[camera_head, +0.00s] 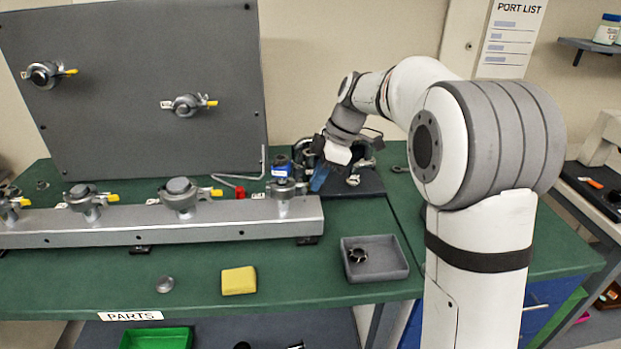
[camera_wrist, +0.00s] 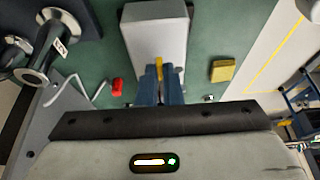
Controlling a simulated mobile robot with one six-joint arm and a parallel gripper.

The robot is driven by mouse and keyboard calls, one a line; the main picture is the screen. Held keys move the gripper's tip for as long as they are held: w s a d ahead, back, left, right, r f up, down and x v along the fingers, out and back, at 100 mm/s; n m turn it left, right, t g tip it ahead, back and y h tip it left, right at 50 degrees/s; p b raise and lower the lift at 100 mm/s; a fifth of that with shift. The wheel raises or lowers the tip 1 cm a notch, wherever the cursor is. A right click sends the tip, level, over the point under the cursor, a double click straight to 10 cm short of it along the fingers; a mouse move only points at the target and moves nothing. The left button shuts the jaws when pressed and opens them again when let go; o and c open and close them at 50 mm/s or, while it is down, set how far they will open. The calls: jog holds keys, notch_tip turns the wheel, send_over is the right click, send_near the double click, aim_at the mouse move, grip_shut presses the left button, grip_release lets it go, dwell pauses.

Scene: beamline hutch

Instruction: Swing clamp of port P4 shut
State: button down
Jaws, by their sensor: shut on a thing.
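My gripper (camera_head: 318,182) has blue fingers and is at the right end of the grey manifold bar (camera_head: 120,228), beside the rightmost port with its clamp (camera_head: 283,190). In the wrist view the fingers (camera_wrist: 158,92) are shut on a slim yellow clamp lever (camera_wrist: 159,70), in front of the bar's end (camera_wrist: 155,32). The clamp body and flange at the fingertips are hidden in the wrist view. I cannot read the port labels or tell how far the clamp is swung.
Other clamped ports (camera_head: 180,195) stand left along the bar. An upright grey panel (camera_head: 150,75) stands behind. A red-ended hex key (camera_head: 240,190) lies behind the bar. In front are a yellow block (camera_head: 238,281) and a grey tray (camera_head: 385,272).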

jog(key=shift+w+d+r, duration=0.1)
jog(key=shift+d, duration=0.1)
jog(key=c, duration=1.7)
grip_release()
jog(key=shift+d, duration=0.1)
jog(key=shift+o, duration=0.6)
jog(key=shift+a, duration=0.2)
jog(key=v, duration=0.7)
jog(key=shift+d+r, duration=0.2)
jog(key=shift+r, duration=0.1)
